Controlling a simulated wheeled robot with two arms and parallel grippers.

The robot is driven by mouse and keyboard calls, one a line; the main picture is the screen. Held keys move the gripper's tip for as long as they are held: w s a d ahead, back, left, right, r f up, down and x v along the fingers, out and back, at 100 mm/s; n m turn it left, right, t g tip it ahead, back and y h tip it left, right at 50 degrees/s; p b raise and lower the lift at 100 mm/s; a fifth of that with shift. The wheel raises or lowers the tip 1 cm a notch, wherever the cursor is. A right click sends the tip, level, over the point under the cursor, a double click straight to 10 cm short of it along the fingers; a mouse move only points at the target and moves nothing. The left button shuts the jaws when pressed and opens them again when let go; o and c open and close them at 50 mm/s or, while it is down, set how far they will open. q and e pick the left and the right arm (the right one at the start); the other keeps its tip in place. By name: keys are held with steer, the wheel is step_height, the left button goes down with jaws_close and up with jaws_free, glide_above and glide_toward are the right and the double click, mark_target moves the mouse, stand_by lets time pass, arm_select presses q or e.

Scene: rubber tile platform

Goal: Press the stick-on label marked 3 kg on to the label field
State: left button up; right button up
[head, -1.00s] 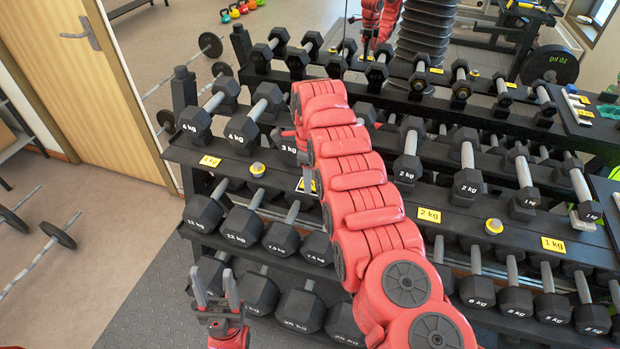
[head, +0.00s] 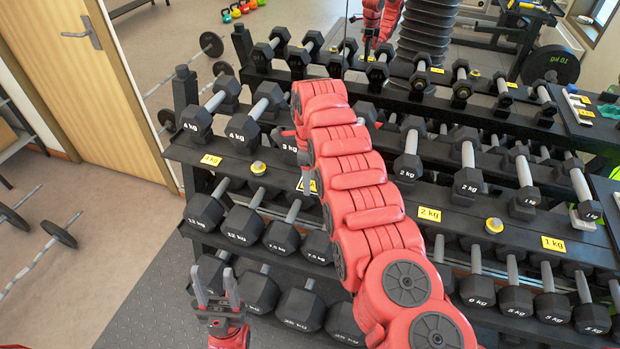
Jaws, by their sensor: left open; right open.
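A small yellow label (head: 314,186) shows on the shelf edge below the dumbbell marked 3 kg (head: 289,146). It is mostly covered, so I cannot read it or tell the stick-on label from the label field. My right arm reaches up across the middle and bends down behind itself. Its gripper (head: 305,184) is mostly hidden, with pale fingertips at this yellow label; I cannot tell whether they touch it. My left gripper (head: 216,290) is open and empty, in front of the lower rack at bottom left.
Other yellow labels sit on the shelf edge: one under the 4 kg dumbbells (head: 211,160), one marked 2 kg (head: 429,214) and one marked 1 kg (head: 553,244). Dumbbells fill the rack.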

mark_target(312, 183)
steer(key=shift+w+d+r, duration=0.1)
steer(key=shift+w+r, duration=0.05)
steer(key=shift+w+r, duration=0.1)
steer(key=shift+r, duration=0.1)
step_height(312, 183, up, 5)
steer(key=shift+w+d+f+b, duration=0.1)
steer(key=shift+d+b, duration=0.05)
steer(key=shift+b, duration=0.35)
step_height(312, 183, up, 12)
steer(key=p, duration=0.9)
steer(key=shift+s+a, duration=0.25)
steer(key=shift+s, duration=0.1)
